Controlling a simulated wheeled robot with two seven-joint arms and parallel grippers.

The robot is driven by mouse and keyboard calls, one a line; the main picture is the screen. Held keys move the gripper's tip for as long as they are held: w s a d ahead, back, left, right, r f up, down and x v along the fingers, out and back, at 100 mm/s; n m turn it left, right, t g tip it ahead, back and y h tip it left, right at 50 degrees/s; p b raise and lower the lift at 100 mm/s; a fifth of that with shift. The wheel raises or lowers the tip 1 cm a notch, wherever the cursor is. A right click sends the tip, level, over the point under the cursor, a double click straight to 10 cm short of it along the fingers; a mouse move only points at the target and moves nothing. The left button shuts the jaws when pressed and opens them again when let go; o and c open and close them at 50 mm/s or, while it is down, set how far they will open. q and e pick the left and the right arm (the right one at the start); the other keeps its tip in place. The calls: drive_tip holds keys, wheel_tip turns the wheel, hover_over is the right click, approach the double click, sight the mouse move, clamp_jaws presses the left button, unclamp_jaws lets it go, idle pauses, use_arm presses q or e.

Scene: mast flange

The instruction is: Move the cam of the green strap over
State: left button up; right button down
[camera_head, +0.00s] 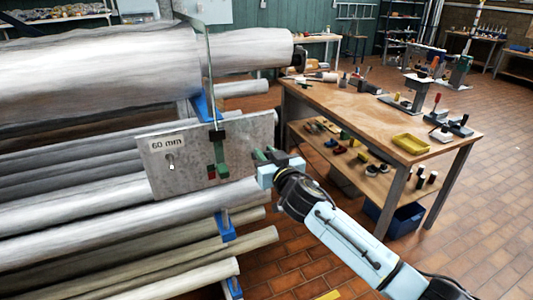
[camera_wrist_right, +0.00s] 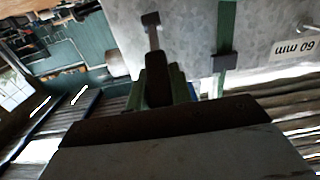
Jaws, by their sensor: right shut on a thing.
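The green strap (camera_head: 209,80) runs down over the pipes to the front of a grey metal plate (camera_head: 180,150). A black buckle (camera_head: 217,136) sits on it at the plate's top edge, with a small red part and a green tail (camera_head: 223,171) below. The wrist view shows the strap (camera_wrist_right: 227,25) and black block (camera_wrist_right: 223,62) upside down, right of my fingers. My right gripper (camera_head: 263,156) is beside the plate's right edge, apart from the buckle. It is shut on a dark piece (camera_wrist_right: 155,72) with a grey stem; I cannot tell what this is. My left gripper is out of view.
The plate bears a "60 mm" label (camera_head: 169,143) and a small hook (camera_head: 171,165). Large pipes (camera_head: 100,65) lie behind and below it, with blue supports (camera_head: 225,228). A wooden workbench (camera_head: 370,115) with tools and a yellow tray (camera_head: 411,144) stands to the right.

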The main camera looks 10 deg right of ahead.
drive_tip(key=shift+w+a+r+g+h+p, duration=0.1)
drive_tip(key=shift+w+r+g+h+p, duration=0.35)
drive_tip(key=shift+p, duration=1.65)
drive_tip(key=shift+w+a+r+g+h+p, duration=0.15)
drive_tip(key=shift+r+g+p, duration=0.6)
drive_tip(key=shift+p, duration=1.35)
drive_tip(key=shift+w+g+p, duration=0.35)
drive_tip(key=shift+g+p, duration=0.1)
drive_tip(key=shift+g, duration=0.05)
drive_tip(key=shift+w+a+r+g+h, duration=0.25)
drive_tip(key=shift+w+g, duration=0.25)
drive_tip(key=shift+g, duration=0.3)
drive_tip(key=shift+w+a+r+g+h, duration=0.1)
drive_tip(key=shift+w+r+g+h, duration=0.15)
drive_tip(key=shift+w+g, duration=0.4)
drive_tip(key=shift+s, duration=0.15)
drive_tip(key=shift+g, duration=0.25)
